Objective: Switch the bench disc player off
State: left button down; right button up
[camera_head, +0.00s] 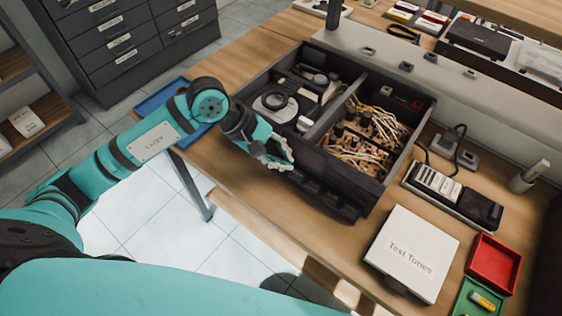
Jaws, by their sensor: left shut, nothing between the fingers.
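The disc player (312,165) is a dark, open-topped case on the wooden bench. Its left bay holds a round disc mechanism (274,101); its right bay holds circuit boards with pale wires (368,132). Its front panel faces the near side and is dark; I cannot make out its switch or whether it is on. My left gripper (284,160) is shut and empty at the left end of the front panel, close to it; I cannot tell if it touches. The gripper and wrist hide part of that end. My right gripper is not in view.
A white "Test Tunes" box (411,253), a red tray (494,264) and a green tray (470,302) lie at the right. A black keyed device (452,195) sits behind them. A blue tray (160,98) lies at the left edge. Bench before the player is clear.

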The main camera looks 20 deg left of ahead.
pick_arm(q)
jog(key=shift+r, duration=0.2)
jog(key=shift+r+p, duration=1)
jog(key=shift+r, duration=2.05)
